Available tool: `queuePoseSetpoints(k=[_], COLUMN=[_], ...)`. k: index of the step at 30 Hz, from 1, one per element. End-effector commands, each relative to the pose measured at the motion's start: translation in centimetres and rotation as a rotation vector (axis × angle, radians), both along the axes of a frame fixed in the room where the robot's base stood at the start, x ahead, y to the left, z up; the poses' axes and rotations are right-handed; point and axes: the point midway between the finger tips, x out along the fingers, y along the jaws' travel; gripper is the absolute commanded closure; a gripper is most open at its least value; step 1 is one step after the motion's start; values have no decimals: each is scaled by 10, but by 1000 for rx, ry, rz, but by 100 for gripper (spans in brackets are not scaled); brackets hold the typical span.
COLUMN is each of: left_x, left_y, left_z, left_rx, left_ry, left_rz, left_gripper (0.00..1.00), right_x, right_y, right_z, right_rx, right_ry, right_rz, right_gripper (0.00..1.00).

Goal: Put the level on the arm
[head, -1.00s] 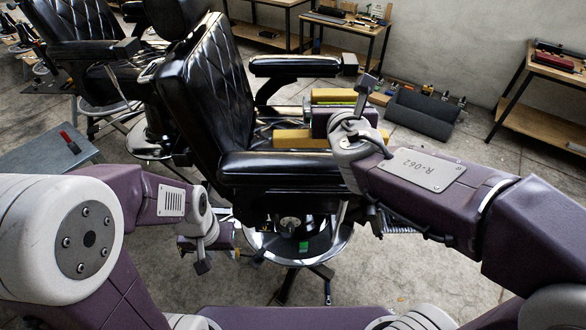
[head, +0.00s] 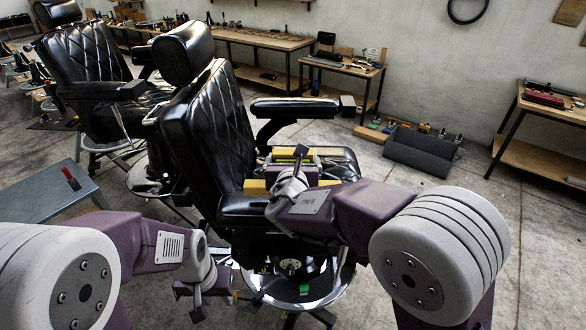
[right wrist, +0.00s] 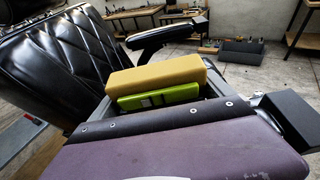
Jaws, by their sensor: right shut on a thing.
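The level (right wrist: 160,97) is a lime-green bar in the right wrist view, partly covered by a yellow finger pad. A thin green strip of it (head: 289,160) shows in the head view. My right gripper (head: 277,170) is shut on the level, between its yellow pads, above the barber chair's seat. The chair's near black armrest (head: 243,204) lies left of and below this gripper and is partly hidden by it. The far armrest (head: 294,108) is bare; it also shows in the right wrist view (right wrist: 167,31). My left gripper (head: 203,291) hangs low beside the chair base; its jaws are unclear.
The black backrest (head: 205,135) rises left of my right gripper. A grey bench (head: 40,190) stands at the left. A dark bin (head: 420,148) lies on the floor behind the chair, with wooden tables (head: 345,65) along the wall. The floor at right is clear.

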Motion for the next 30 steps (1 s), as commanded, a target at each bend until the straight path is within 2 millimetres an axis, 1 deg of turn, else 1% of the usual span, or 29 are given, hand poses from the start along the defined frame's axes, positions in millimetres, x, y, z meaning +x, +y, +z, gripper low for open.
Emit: queuePoseSetpoints(k=[1,4,6,12,17,18,19,26,29,30], left_x=[0,0,0,0,0,0,0,0,0,0], left_y=[0,0,0,0,0,0,0,0,0,0], left_z=[-1,0,0,0,-6,-6,-5,-4,4,-1], left_rx=[0,0,0,0,0,0,0,0,0,0], left_ry=[0,0,0,0,0,0,0,0,0,0], left_rz=[0,0,0,0,0,0,0,0,0,0], left_gripper=[64,64,64,64,64,64,64,64,64,64], right_x=[0,0,0,0,0,0,0,0,0,-5], right_y=[0,0,0,0,0,0,0,0,0,0], right_z=[-12,-26,-29,-29,-34,-34,-33,-32,-26,-28], right_rx=[-4,-4,-1,0,0,0,0,0,-1,1], right_ry=[4,3,0,-1,-1,1,1,1,2,1], right_rz=[0,0,0,0,0,0,0,0,0,2], right_gripper=[66,66,66,66,66,6,0,0,0,0])
